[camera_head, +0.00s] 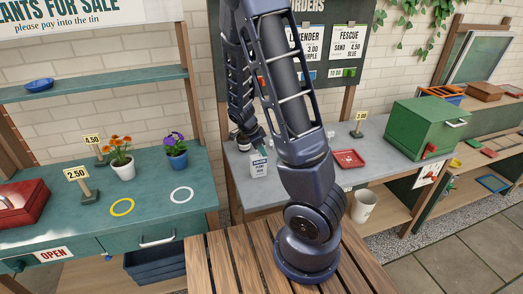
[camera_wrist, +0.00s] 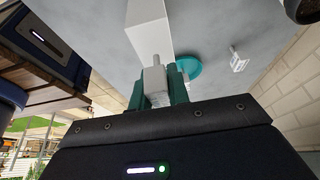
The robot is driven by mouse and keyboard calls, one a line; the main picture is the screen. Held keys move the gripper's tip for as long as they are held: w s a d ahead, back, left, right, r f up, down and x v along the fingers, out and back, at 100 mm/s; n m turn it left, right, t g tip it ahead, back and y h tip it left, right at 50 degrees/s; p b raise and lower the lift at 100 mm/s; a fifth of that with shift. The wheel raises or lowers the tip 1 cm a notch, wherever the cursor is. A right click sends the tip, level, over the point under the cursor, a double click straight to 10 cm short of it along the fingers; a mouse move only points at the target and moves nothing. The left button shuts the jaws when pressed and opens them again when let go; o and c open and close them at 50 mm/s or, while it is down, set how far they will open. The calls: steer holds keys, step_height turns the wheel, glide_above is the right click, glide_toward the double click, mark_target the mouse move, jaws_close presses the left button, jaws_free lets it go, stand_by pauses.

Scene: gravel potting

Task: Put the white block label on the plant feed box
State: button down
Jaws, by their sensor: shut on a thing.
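My gripper (camera_wrist: 160,88) has its teal fingers shut on a small white block, the white block label (camera_wrist: 154,76), with a thin stem on its far side. A white box (camera_wrist: 148,28) is just beyond it in the wrist view; I cannot tell whether the stem touches it. In the head view the plant feed box (camera_head: 259,164) stands upright on the grey bench, white with dark print. My gripper (camera_head: 252,140) is close above and left of that box there, and the held label cannot be made out.
A round teal thing (camera_wrist: 191,67) and a small white stemmed piece (camera_wrist: 238,62) are beyond the fingers. On the grey bench (camera_head: 318,176) are a red tray (camera_head: 347,159), a price sign (camera_head: 359,118) and a green box (camera_head: 425,128). My arm covers the bench's middle.

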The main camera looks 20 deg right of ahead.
steer(key=shift+f, duration=0.15)
steer(key=c, duration=1.3)
jaws_free()
steer(key=shift+c, duration=0.2)
steer(key=v, duration=1.2)
steer(key=s+d+r+n+t+y, duration=0.2)
steer(key=s+r+n, duration=0.7)
steer(key=s, duration=0.1)
steer(key=s+d+r+n+t+y, duration=0.2)
steer(key=s+d+r+n, duration=0.1)
steer(key=s+r+n, duration=0.6)
steer(key=shift+s+t+y, duration=0.3)
steer(key=shift+s, duration=0.25)
